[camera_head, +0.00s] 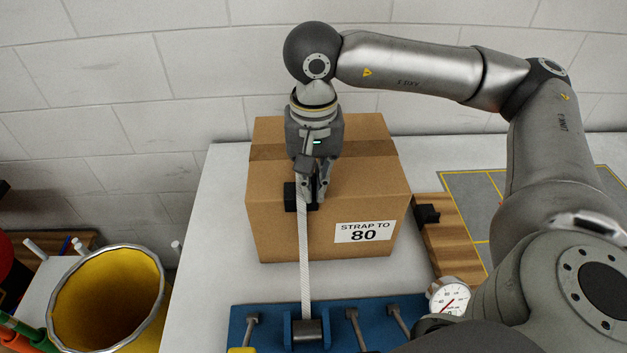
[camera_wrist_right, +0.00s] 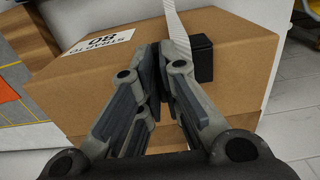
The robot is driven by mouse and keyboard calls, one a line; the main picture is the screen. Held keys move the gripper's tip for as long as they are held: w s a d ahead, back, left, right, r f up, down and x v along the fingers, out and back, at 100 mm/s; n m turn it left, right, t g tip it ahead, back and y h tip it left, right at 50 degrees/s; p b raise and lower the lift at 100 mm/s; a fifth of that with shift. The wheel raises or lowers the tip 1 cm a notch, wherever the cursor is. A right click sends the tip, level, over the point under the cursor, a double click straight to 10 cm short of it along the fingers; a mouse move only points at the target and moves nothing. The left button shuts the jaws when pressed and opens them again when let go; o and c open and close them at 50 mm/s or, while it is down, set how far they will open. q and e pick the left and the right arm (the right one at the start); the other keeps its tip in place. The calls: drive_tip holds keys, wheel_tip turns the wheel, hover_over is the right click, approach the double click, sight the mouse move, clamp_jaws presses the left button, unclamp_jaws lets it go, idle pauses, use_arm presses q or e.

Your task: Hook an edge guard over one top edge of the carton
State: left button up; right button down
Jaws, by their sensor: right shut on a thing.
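The brown cardboard carton (camera_head: 275,235) stands on the white table, its label reading "STRAP TO 80". It also fills much of the right wrist view (camera_wrist_right: 235,35). My right gripper (camera_head: 318,203) is at the carton's near top edge, shut on a black edge guard (camera_head: 290,197). The guard shows at that edge in the right wrist view (camera_wrist_right: 203,58); the fingers partly hide it, so I cannot tell how fully it seats. A second black edge guard (camera_head: 427,214) sits on a wooden block. My left gripper is not in view.
A white strap (camera_head: 305,265) rises from the blue fixture (camera_head: 270,329) in front of the carton and passes close by my right gripper. A dial gauge (camera_head: 449,296) is at the fixture's right. A yellow bin (camera_head: 105,300) stands at the left.

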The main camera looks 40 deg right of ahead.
idle(0.3)
drive_tip(key=c, duration=1.5)
unclamp_jaws()
drive_tip(key=shift+c, duration=0.2)
wheel_tip(320, 180, up, 12)
